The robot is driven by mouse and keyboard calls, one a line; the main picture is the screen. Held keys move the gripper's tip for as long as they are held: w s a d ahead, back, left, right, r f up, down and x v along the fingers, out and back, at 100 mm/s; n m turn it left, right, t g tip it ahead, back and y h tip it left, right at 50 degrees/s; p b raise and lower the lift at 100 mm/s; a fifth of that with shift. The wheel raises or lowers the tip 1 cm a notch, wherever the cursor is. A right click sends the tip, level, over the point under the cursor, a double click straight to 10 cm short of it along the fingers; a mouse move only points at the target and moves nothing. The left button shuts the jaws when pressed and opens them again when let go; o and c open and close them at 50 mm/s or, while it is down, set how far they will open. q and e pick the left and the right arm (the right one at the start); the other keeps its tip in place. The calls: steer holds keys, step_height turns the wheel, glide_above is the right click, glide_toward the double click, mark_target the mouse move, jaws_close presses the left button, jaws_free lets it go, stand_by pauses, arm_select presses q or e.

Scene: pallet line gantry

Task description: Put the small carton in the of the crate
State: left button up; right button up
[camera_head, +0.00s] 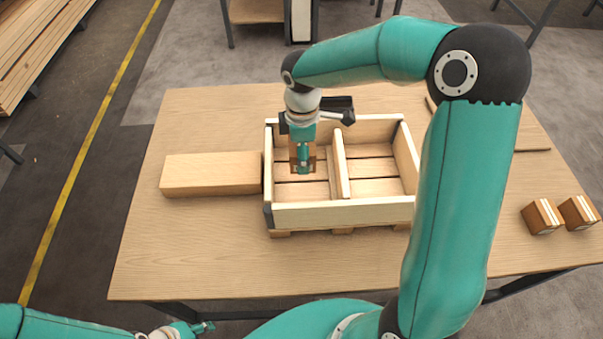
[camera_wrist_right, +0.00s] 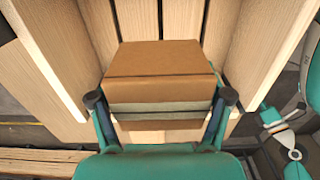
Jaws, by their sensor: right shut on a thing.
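The wooden crate (camera_head: 340,214) stands on the middle of the table, with a divider (camera_head: 342,166) splitting it into left and right compartments. My right gripper (camera_head: 303,168) points down into the left compartment. In the right wrist view it is shut on the small brown carton (camera_wrist_right: 160,62), with a finger on each side. The slatted crate floor (camera_wrist_right: 180,22) shows beyond the carton. I cannot tell whether the carton touches the floor. The right compartment is empty. My left gripper (camera_head: 205,327) is low at the bottom edge, away from the crate; its opening is unclear.
A pale wooden block (camera_head: 212,174) lies against or very near the crate's left side. Two small cartons, one (camera_head: 541,217) beside the other (camera_head: 578,212), sit at the table's right edge. A flat board (camera_head: 530,136) lies at the back right. The table's front strip is clear.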

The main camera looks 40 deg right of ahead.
mark_target(303, 181)
step_height(303, 181, down, 8)
steer(key=shift+f, duration=0.2)
steer(key=shift+s+f+b, duration=0.1)
steer(key=shift+b, duration=0.2)
steer(key=o, duration=1.3)
steer(key=shift+o, duration=0.3)
step_height(303, 181, up, 12)
steer(key=shift+r+p, duration=0.15)
steer(key=shift+p, duration=0.35)
